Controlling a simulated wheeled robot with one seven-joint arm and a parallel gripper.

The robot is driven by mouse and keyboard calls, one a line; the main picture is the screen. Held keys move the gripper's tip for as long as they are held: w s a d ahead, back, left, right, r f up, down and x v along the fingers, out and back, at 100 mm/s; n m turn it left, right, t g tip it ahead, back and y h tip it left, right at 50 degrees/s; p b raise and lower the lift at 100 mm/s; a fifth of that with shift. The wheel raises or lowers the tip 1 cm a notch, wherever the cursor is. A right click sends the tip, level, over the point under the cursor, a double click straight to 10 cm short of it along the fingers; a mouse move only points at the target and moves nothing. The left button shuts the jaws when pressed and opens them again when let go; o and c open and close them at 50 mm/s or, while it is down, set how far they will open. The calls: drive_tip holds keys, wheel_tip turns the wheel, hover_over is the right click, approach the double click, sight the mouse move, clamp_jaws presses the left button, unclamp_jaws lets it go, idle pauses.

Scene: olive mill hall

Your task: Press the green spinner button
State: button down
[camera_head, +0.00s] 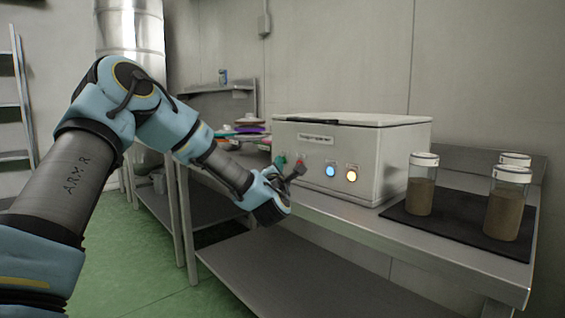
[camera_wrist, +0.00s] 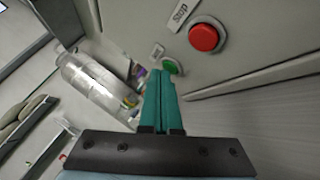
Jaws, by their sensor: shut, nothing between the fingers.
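The green button (camera_wrist: 172,67) is on the front panel of a white box-shaped machine (camera_head: 385,150). In the wrist view the tips of my gripper (camera_wrist: 160,76) overlap the button's lower left edge; I cannot tell whether they touch it. My gripper's teal fingers are closed together and empty. In the head view my gripper (camera_head: 281,160) is at the left part of the machine's front, and the green button cannot be made out there apart from the fingers. A red button (camera_wrist: 204,38) with a "Stop" label (camera_wrist: 181,14) sits beside the green one.
A blue light (camera_head: 330,170) and an amber light (camera_head: 351,175) glow on the machine's front. On the bench, a dark mat (camera_head: 455,222) holds three lidded jars, the nearest one (camera_head: 507,205) at the right. Coloured items (camera_head: 250,129) lie left of the machine.

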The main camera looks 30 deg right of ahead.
drive_tip(key=shift+a, duration=0.15)
drive_tip(key=shift+s+a, duration=0.15)
drive_tip(key=shift+a, duration=0.45)
drive_tip(key=a, duration=0.2)
drive_tip(key=s+a+b, duration=0.1)
drive_tip(key=a, duration=0.2)
idle(0.4)
idle(0.7)
